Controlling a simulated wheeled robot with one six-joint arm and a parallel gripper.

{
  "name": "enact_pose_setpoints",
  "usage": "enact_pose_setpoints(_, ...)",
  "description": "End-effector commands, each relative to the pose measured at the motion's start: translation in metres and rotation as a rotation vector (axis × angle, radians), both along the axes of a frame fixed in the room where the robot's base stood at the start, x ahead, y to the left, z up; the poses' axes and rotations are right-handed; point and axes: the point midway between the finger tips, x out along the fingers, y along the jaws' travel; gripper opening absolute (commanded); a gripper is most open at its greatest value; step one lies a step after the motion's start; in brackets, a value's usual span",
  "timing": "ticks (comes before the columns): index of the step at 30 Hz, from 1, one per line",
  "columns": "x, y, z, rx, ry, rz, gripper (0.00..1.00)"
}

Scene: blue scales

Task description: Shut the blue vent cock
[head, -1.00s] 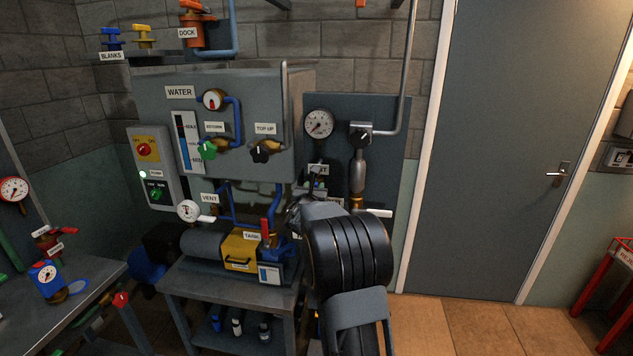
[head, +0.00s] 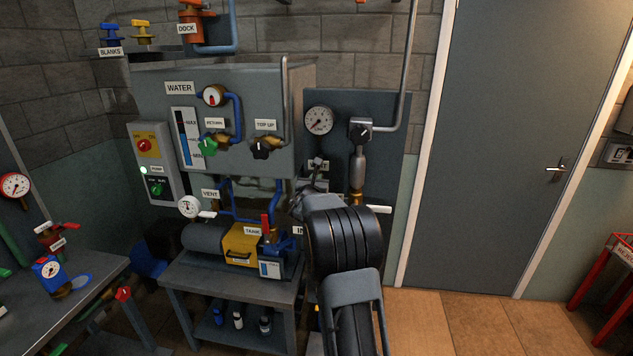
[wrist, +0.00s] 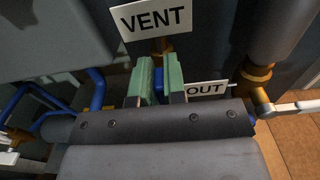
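My gripper (wrist: 160,84) shows in the wrist view as two green-padded fingers with a narrow gap between them. It is open, just below a white VENT label (wrist: 156,19), with a brass fitting (wrist: 164,47) behind the fingertips. In the head view, my gripper end is in front of the grey panel (head: 390,130), largely hidden by my own arm. Another VENT label (head: 210,194) is at the left, near a gauge and white lever.
An OUT label (wrist: 206,88) is close right of the fingers, with a brass valve and white lever (wrist: 295,108) farther right. Blue pipes (wrist: 97,88) run at the left. The pump bench (head: 235,290) stands below left. Floor before the door (head: 510,140) is clear.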

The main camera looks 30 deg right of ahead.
Motion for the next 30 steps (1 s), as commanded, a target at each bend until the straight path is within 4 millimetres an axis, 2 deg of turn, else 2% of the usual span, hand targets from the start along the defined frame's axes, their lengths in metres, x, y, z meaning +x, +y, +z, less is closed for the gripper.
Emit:
enact_pose_setpoints(3,0.0,0.0,0.0,0.001,0.001,0.0,0.0)
enact_pose_setpoints(17,-0.002,-0.001,-0.007,0.059,-0.059,0.001,0.0)
enact_pose_setpoints(30,-0.009,-0.009,-0.013,0.335,-0.327,0.001,0.0)
